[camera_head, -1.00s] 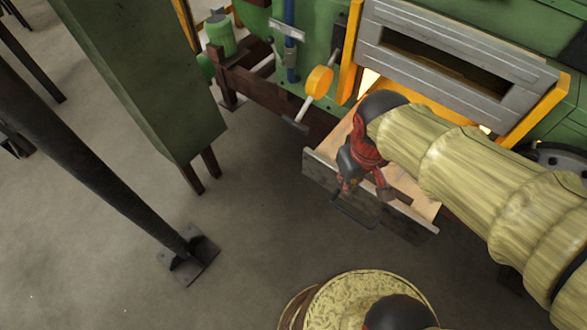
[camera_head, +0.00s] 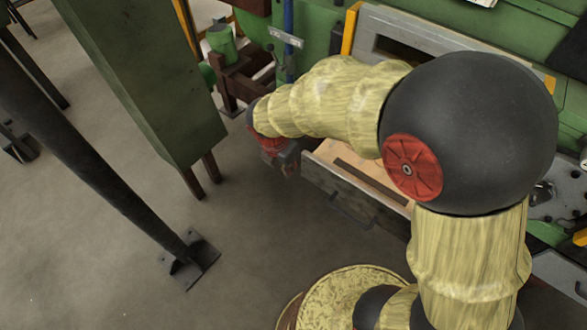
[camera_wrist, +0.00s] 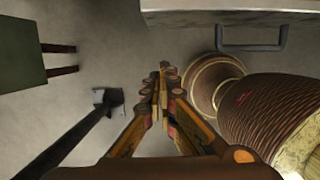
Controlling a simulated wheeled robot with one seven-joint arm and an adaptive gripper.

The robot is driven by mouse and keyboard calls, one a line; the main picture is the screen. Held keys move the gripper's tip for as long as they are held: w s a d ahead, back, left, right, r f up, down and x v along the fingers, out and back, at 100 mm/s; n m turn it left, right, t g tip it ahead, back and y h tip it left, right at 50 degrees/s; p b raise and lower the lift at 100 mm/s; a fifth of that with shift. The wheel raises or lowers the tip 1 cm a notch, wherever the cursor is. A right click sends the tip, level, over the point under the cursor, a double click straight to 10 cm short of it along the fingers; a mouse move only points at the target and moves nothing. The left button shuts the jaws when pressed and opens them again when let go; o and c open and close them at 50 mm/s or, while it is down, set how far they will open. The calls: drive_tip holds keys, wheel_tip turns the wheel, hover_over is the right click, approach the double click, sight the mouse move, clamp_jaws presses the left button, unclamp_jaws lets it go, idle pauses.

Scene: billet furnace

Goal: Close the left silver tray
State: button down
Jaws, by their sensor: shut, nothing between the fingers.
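The silver tray (camera_head: 318,180) stands pulled out, low at the front of the green furnace, with a grey metal front and a pale inside. Its dark bar handle (camera_head: 350,211) is on the front. My arm hides the tray's right part in the head view. In the wrist view, the tray front (camera_wrist: 205,16) and handle (camera_wrist: 251,46) show at the top edge. My gripper (camera_head: 285,166) is beside the tray's left front corner, off the handle. In the wrist view my gripper's fingers (camera_wrist: 165,78) are together and empty, over the floor.
A green cabinet on legs (camera_head: 150,85) and a dark slanted post with a floor plate (camera_head: 190,262) stand to the left. Bare floor (camera_head: 260,225) lies between them and the tray. Green machinery with a brown frame (camera_head: 243,82) is behind my gripper.

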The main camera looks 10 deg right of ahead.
drive_tip(key=b, duration=0.3)
approach(302, 169)
drive_tip(key=s+a+f, duration=0.3)
drive_tip(key=s+f, duration=0.1)
drive_tip(key=f, duration=0.1)
drive_tip(key=shift+w+d+b, duration=0.25)
drive_tip(key=shift+w+d, duration=0.25)
drive_tip(key=shift+d, duration=0.35)
drive_tip(key=shift+w+d+b, duration=0.2)
drive_tip(key=shift+w+d, duration=0.3)
drive_tip(key=shift+d, duration=0.35)
drive_tip(key=shift+r, duration=0.1)
drive_tip(key=w+d+p, duration=0.4)
drive_tip(key=w+d, duration=0.1)
drive_tip(key=d, duration=0.1)
drive_tip(key=w+d+p, duration=0.5)
drive_tip(key=d, duration=0.1)
drive_tip(key=w+d+p, duration=0.5)
drive_tip(key=d, duration=0.2)
drive_tip(key=shift+r, duration=0.1)
drive_tip(key=shift+w+d+p, duration=0.4)
drive_tip(key=shift+w+d, duration=0.1)
drive_tip(key=shift+d, duration=0.2)
